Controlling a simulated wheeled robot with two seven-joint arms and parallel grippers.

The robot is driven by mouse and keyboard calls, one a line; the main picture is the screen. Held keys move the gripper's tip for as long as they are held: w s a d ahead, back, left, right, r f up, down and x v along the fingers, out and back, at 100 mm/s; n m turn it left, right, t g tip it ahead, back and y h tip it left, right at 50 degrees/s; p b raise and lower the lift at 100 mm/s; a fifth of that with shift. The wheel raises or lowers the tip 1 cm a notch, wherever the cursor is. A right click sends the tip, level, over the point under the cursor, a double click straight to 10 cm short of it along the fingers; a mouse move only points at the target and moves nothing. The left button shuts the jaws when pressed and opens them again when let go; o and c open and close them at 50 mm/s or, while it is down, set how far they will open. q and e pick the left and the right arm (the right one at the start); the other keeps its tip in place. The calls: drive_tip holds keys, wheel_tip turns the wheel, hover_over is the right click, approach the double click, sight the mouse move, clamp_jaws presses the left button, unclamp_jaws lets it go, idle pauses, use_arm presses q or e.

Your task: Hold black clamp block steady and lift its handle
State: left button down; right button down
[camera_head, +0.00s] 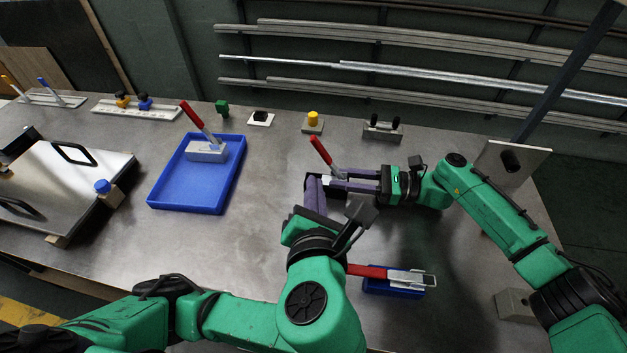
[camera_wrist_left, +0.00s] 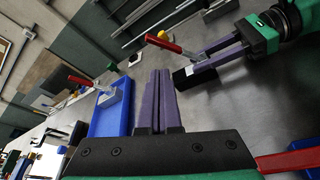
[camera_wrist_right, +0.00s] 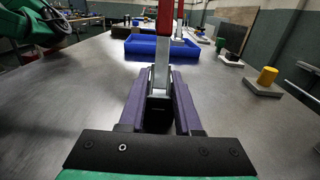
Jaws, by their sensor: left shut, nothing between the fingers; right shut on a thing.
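The black clamp block (camera_wrist_left: 183,80) sits on the table; in the head view my grippers mostly cover it. Its red handle (camera_head: 320,151) stands up and leans to the left there, and rises upright in the right wrist view (camera_wrist_right: 165,18). My right gripper (camera_head: 338,181) is shut on the block, with one purple finger on each side, as the right wrist view shows (camera_wrist_right: 157,85). My left gripper (camera_head: 314,182) is shut and empty beside the block, its fingertips close together in the left wrist view (camera_wrist_left: 159,75). I cannot tell whether it touches the block.
A blue tray (camera_head: 162,191) holding a grey clamp block (camera_head: 207,151) with a red handle stands to the left. A blue block (camera_head: 392,290) with a red-handled clamp lies near the front, close to my left arm. Small fixtures, including a yellow-knobbed one (camera_head: 313,123), line the back edge.

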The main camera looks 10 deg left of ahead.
use_arm(q)
drive_tip(key=c, duration=1.5)
unclamp_jaws()
drive_tip(key=shift+c, duration=0.2)
drive_tip(key=o, duration=0.5)
drive_tip(key=shift+w, duration=0.2)
drive_tip(key=o, duration=0.3)
drive_tip(key=w+a+f+n+g+y, duration=0.2)
drive_tip(key=w+a+f+n, duration=0.1)
drive_tip(key=w, duration=0.4)
drive_tip(key=shift+w+a+n, duration=0.3)
drive_tip(key=shift+a+n, duration=0.25)
drive_tip(key=shift+n, duration=0.25)
drive_tip(key=w+a+n+g+y, duration=0.1)
drive_tip(key=w+a+n+g, duration=0.4)
drive_tip(key=w+a+n, duration=0.35)
drive_tip(key=n+g+h, duration=0.7)
drive_tip(key=n+h, duration=0.2)
drive_tip(key=h, duration=0.1)
approach(323, 157)
drive_tip(key=x, duration=0.5)
drive_tip(key=w+x, duration=0.1)
drive_tip(key=x, duration=0.2)
drive_tip(key=shift+f, duration=0.35)
clamp_jaws()
